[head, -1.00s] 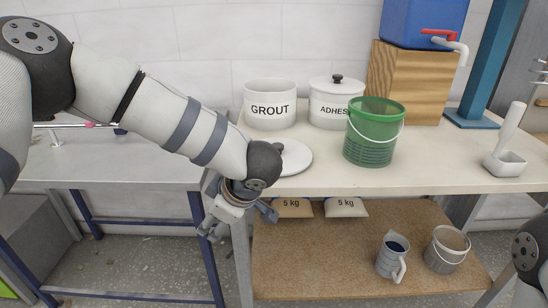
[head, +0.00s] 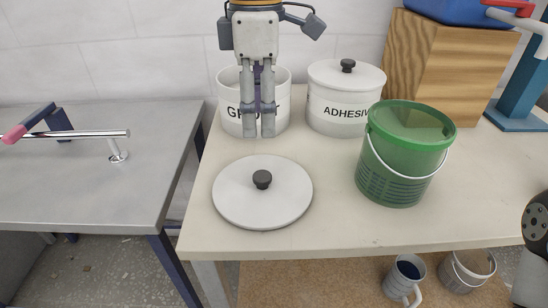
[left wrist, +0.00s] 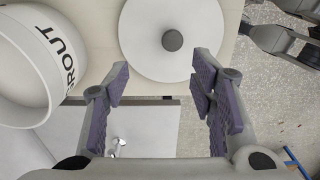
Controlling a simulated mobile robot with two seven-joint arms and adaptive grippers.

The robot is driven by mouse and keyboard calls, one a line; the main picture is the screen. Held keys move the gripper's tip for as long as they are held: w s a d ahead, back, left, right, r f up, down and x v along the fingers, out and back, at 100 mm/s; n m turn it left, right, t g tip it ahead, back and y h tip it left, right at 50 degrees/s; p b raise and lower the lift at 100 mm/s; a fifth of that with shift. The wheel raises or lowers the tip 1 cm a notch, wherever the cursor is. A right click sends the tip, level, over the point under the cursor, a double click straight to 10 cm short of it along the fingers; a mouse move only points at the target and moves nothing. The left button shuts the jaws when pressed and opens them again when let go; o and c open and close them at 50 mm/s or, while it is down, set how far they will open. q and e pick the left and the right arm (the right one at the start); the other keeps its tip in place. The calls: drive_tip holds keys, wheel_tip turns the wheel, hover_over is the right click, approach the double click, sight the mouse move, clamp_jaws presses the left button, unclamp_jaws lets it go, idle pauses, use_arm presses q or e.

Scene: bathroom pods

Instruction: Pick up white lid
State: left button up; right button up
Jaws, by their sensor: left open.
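The white lid (head: 240,205) lies flat on the cream worktop (head: 330,225), with a round black knob (head: 262,179) on top. In the left wrist view the lid (left wrist: 145,50) fills the top middle, its upper edge cut off, with the knob (left wrist: 172,40) just beyond my fingertips. My left gripper (head: 258,134) points down in front of the pot marked GROUT, above and behind the lid. Its purple-padded fingers (left wrist: 158,80) are apart with nothing between them.
The open GROUT pot (head: 284,100) stands behind the lid, partly hidden by my gripper. The lidded ADHESIVE pot (head: 340,105) and a green bucket (head: 400,180) stand to the right. A grey metal table (head: 90,190) with a rail is at left. The worktop around the lid is clear.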

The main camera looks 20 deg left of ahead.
use_arm(q)
hover_over(262, 175)
drive_tip(key=f, duration=0.4)
drive_tip(key=shift+a+f, duration=0.2)
drive_tip(key=shift+f, duration=0.1)
drive_tip(key=f, duration=0.7)
drive_tip(key=shift+s+d, duration=0.1)
drive_tip(key=shift+d, duration=0.1)
drive_tip(key=shift+r, duration=0.1)
clamp_jaws()
